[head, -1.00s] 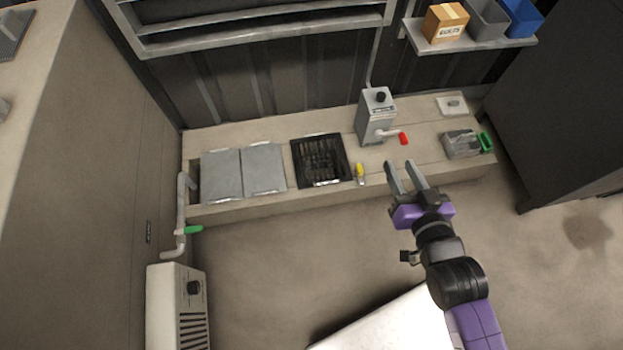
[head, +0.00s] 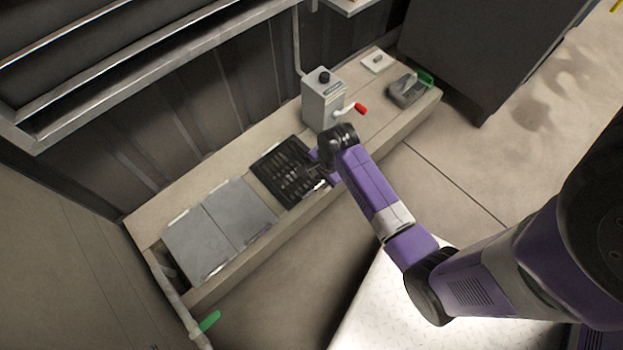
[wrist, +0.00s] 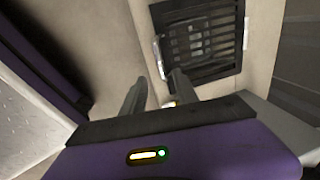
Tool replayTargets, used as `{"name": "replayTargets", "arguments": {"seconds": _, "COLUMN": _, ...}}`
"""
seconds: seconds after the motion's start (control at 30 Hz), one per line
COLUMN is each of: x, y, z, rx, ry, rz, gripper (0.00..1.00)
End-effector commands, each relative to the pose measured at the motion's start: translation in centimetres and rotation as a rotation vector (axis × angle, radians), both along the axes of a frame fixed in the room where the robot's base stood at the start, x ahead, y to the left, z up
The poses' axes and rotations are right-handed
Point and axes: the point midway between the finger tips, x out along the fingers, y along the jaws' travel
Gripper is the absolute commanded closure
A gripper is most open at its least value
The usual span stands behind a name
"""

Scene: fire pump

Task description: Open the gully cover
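The gully cover appears to be the black slotted grate (head: 284,172) in the long bench, between the grey plates and the grey box. It shows from above in the wrist view (wrist: 200,71), lying flat in its frame with metal strips at two edges. My gripper (wrist: 155,82) is open, its two dark fingers apart beside the near edge of the grate.
Two grey plates (head: 220,227) lie left of the grate. A grey box (head: 322,100) with a red-tipped lever (head: 360,109) stands right of it. A pipe with a green handle (head: 209,321) is at the front left. A dark cabinet (head: 480,50) stands behind right.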

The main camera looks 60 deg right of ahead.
Motion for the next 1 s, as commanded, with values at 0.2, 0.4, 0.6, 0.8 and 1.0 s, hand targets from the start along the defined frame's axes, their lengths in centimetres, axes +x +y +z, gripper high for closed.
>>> {"name": "replayTargets", "arguments": {"seconds": 0.2, "x": 0.5, "y": -0.1, "z": -3.2, "rx": -0.001, "ry": -0.001, "rz": 0.0, "gripper": 0.64}}
{"name": "replayTargets", "arguments": {"seconds": 0.4, "x": 1.1, "y": -0.3, "z": -6.0, "rx": -0.002, "ry": -0.002, "rz": 0.001, "gripper": 0.64}}
{"name": "replayTargets", "arguments": {"seconds": 0.6, "x": 1.4, "y": -0.4, "z": -7.3, "rx": -0.002, "ry": -0.003, "rz": 0.002, "gripper": 0.64}}
{"name": "replayTargets", "arguments": {"seconds": 0.8, "x": 1.4, "y": -0.4, "z": -7.4, "rx": -0.003, "ry": -0.003, "rz": 0.002, "gripper": 0.64}}
{"name": "replayTargets", "arguments": {"seconds": 1.0, "x": 1.4, "y": -0.4, "z": -7.4, "rx": -0.003, "ry": -0.003, "rz": 0.002, "gripper": 0.84}}
